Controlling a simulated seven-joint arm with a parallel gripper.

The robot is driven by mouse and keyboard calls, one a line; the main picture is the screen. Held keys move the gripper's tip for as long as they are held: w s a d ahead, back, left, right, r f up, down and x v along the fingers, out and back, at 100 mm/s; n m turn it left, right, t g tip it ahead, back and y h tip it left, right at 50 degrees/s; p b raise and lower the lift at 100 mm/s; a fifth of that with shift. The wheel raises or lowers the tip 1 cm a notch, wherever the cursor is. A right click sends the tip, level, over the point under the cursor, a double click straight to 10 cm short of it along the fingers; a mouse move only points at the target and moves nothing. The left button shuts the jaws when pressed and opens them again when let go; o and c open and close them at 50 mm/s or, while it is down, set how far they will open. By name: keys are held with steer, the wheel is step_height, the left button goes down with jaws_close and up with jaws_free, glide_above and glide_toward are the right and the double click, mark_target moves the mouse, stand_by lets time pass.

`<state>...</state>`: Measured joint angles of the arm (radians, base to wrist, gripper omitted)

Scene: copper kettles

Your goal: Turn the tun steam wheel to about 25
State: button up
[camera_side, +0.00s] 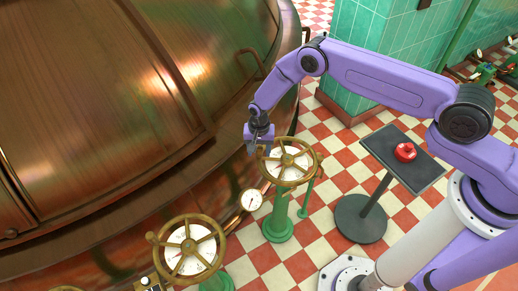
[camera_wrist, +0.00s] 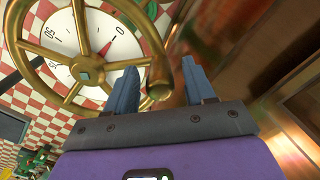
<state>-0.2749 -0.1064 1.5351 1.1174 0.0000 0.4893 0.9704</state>
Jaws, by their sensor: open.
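A brass spoked handwheel (camera_side: 287,160) stands over a white dial on a green pedestal (camera_side: 278,226). No name label is readable, so I cannot tell from writing that it is the tun steam wheel. In the wrist view the wheel (camera_wrist: 84,76) fills the upper left, and a red pointer (camera_wrist: 105,47) on its dial is at or near the 0 mark. My gripper (camera_side: 252,150) is at the wheel's left edge. Its blue fingers in the wrist view (camera_wrist: 162,82) are open, with the wheel's brass handle (camera_wrist: 161,78) between them; contact is not clear.
A second brass handwheel (camera_side: 190,246) stands at the lower left. A small round gauge (camera_side: 251,200) sits between the wheels. The large copper vessel (camera_side: 110,90) rises close on the left. A black stand with a red button (camera_side: 405,152) is to the right. Checkered floor lies around.

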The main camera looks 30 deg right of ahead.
jaws_close()
steer(key=shift+s, duration=0.1)
steer(key=shift+s+a+n, duration=0.55)
steer(key=shift+s+n, duration=0.3)
steer(key=shift+n, duration=0.35)
steer(key=s+n, duration=0.2)
steer(key=shift+a+n, duration=0.3)
steer(key=shift+a, duration=0.05)
steer(key=shift+s+n, duration=1.8)
steer(key=shift+n, duration=0.2)
